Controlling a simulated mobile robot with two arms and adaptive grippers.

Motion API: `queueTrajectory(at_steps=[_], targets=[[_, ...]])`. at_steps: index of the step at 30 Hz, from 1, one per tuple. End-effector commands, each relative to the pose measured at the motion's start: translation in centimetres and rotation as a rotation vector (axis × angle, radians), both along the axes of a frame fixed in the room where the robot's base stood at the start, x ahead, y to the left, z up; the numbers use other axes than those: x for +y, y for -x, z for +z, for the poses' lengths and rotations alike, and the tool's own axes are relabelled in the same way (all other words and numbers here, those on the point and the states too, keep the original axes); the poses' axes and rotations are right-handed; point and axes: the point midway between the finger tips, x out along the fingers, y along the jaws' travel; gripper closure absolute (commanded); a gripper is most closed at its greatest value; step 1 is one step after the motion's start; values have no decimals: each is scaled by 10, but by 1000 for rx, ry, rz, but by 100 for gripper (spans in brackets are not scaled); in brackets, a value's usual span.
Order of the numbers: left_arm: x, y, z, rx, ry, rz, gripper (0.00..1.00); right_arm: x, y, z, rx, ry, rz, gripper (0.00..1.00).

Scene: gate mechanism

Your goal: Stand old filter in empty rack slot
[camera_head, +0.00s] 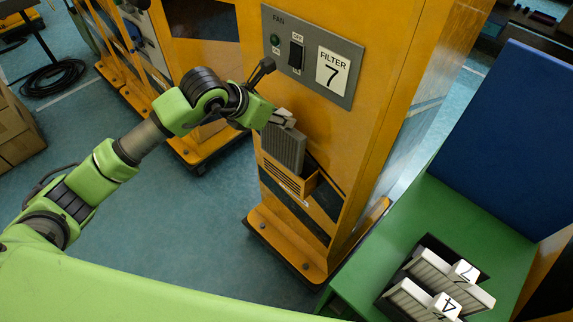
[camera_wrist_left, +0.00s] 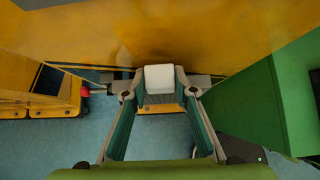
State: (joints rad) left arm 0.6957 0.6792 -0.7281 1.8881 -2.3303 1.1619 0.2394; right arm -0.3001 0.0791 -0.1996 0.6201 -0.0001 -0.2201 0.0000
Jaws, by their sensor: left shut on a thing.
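My left gripper (camera_head: 283,119) is shut on the top tab of a grey pleated filter, the old filter (camera_head: 284,150), at the front of the orange cabinet. The filter is upright and slightly tilted, its lower end at an orange slotted holder (camera_head: 283,178); I cannot tell how far it sits inside. In the left wrist view the pale tab (camera_wrist_left: 159,78) is between the fingers. A dark rack (camera_head: 429,240) on the green table holds two pale filters, labelled 7 (camera_head: 464,272) and 4 (camera_head: 446,306). Its empty slot is hard to make out.
The orange cabinet (camera_head: 385,60) carries a grey fan panel (camera_head: 312,50) with a switch and a "FILTER 7" label. A blue panel (camera_head: 510,140) stands behind the green table (camera_head: 480,215).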

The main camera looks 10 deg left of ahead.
Motion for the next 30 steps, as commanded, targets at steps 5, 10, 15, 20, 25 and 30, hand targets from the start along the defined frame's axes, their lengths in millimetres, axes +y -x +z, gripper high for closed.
queueTrajectory(at_steps=[5,10,15,20,25,30], targets=[[11,15,1,0,-1,1,100,0,0,-3,0,0,0,60],[20,29,2,0,-1,1,100,0,0,-7,0,0,0,60],[30,44,4,0,-2,0,100,0,0,-10,0,0,0,60],[38,56,5,0,0,1,100,0,0,-15,0,0,0,60],[41,62,7,0,0,0,100,0,0,-16,0,0,0,60],[41,62,8,-1,1,0,100,0,0,-16,0,0,1,60]])
